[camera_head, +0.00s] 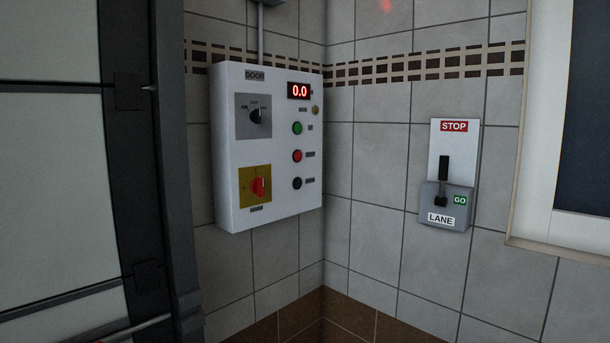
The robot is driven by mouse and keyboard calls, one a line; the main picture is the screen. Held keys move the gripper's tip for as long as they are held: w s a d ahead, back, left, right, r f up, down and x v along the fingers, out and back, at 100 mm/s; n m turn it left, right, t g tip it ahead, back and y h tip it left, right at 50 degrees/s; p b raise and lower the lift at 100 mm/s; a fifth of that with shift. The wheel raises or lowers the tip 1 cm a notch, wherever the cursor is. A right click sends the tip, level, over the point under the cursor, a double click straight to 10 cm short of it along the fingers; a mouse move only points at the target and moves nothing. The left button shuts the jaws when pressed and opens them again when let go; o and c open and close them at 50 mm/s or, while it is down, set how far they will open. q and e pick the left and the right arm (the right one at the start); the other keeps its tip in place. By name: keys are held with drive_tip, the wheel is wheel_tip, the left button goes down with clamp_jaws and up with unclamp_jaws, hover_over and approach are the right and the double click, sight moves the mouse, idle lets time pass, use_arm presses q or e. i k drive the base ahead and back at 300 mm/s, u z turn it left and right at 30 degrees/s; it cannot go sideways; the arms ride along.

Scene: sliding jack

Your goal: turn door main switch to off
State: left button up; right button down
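A white control box (233,160) labelled DOOR hangs on the tiled wall left of the corner. At its lower left is a red rotary switch (258,187) on a yellow plate (248,174); the text around it is too small to read. Above that is a black selector knob (259,116) on a grey plate (246,104). A red display (299,91) reads 0.0. On the right side are a green button (297,128), a red button (297,156) and a black button (297,183). Neither of my grippers is in view.
A grey lane lever box (431,205) with a black lever (443,178) and STOP and GO labels is on the right wall. A large door with a dark frame (132,150) stands at the left. A window frame (530,150) is at the far right.

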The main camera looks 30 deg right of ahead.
sight(257, 186)
drive_tip(key=z, duration=0.95)
drive_tip(key=i, duration=1)
drive_tip(key=z, duration=0.9)
